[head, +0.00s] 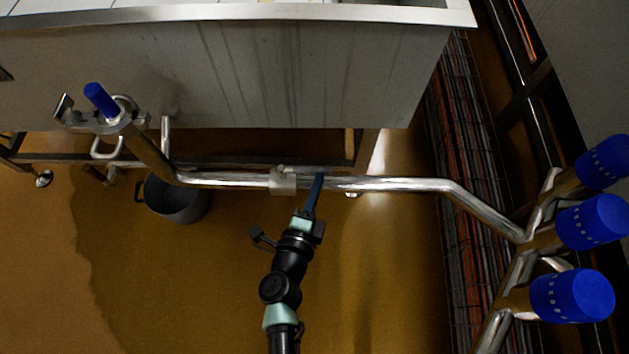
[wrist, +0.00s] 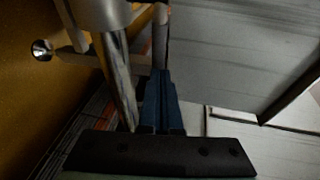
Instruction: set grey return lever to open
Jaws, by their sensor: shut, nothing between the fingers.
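A steel pipe (head: 400,185) runs across below the tank. A light grey valve body or collar (head: 283,183) sits on it near the middle, and a thin grey bar (head: 303,169) along its upper side looks like the grey lever. Its exact set position is hard to tell. My gripper (head: 319,176) has its blue fingers closed together at the pipe, just right of the grey collar. In the wrist view the fingers (wrist: 162,75) point at a narrow grey bar (wrist: 160,38) beside the pipe (wrist: 119,85); contact is unclear. The fingers hold nothing.
A steel tank (head: 300,75) stands above the pipe. A blue-handled lever (head: 101,100) is on the pipe's left end. A dark bucket (head: 178,200) stands on the floor below. Several blue-capped fittings (head: 572,296) are at right, near a floor grate (head: 470,200). The floor around my arm is clear.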

